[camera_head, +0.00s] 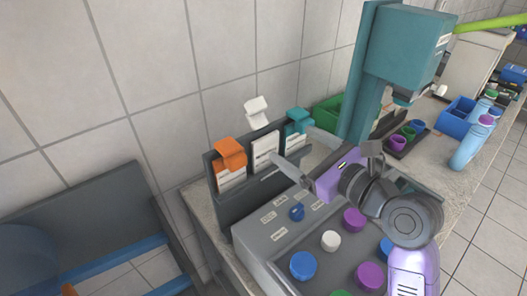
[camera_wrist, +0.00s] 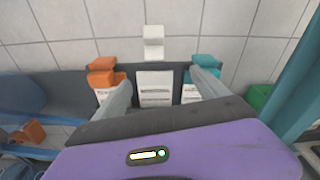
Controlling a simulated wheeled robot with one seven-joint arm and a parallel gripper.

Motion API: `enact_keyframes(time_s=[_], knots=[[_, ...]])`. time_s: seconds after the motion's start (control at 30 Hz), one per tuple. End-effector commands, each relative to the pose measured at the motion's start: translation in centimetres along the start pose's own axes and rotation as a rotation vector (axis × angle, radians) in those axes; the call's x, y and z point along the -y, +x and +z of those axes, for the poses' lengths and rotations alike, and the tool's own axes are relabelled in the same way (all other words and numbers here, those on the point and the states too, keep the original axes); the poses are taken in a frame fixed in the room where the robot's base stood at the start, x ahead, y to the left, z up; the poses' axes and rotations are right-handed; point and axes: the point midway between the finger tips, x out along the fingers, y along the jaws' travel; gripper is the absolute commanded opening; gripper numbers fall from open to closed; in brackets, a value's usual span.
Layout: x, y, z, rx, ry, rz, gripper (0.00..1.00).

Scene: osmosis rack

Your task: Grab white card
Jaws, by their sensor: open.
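The white card (camera_head: 265,147) stands upright in the middle of a dark grey rack, with a white hooked tab (camera_head: 257,110) rising above it. In the wrist view the white card (camera_wrist: 155,87) and its tab (camera_wrist: 153,43) appear between my fingers. My gripper (camera_head: 291,146) is open and empty in front of the rack; its fingers (camera_wrist: 161,80) appear either side of the card in the wrist view. Whether they touch anything cannot be told. An orange-tabbed card (camera_head: 231,155) stands left of the white card, a teal-tabbed card (camera_head: 298,122) right of it.
The rack (camera_head: 225,205) stands at the wall behind a grey box with coloured knobs (camera_head: 303,265). A tall teal device (camera_head: 408,45) rises right of the rack, with a green bin (camera_head: 328,110) beside it. Blue bins (camera_head: 457,117) and bottles stand farther right. The space above the rack is clear.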

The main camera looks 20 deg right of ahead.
Motion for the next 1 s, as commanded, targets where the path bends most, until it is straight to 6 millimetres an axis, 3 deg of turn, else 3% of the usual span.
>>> enact_keyframes(time_s=[0.23,0.57,0.8,1.0], knots=[[-0.9,0.1,-0.8,-0.038,0.206,0.035,0.84],[-1.1,3.2,-1.0,-0.037,0.213,0.034,0.84],[-1.6,6.5,-1.4,-0.036,0.212,0.033,0.84],[-1.6,7.7,-1.5,-0.036,0.211,0.032,0.84]])
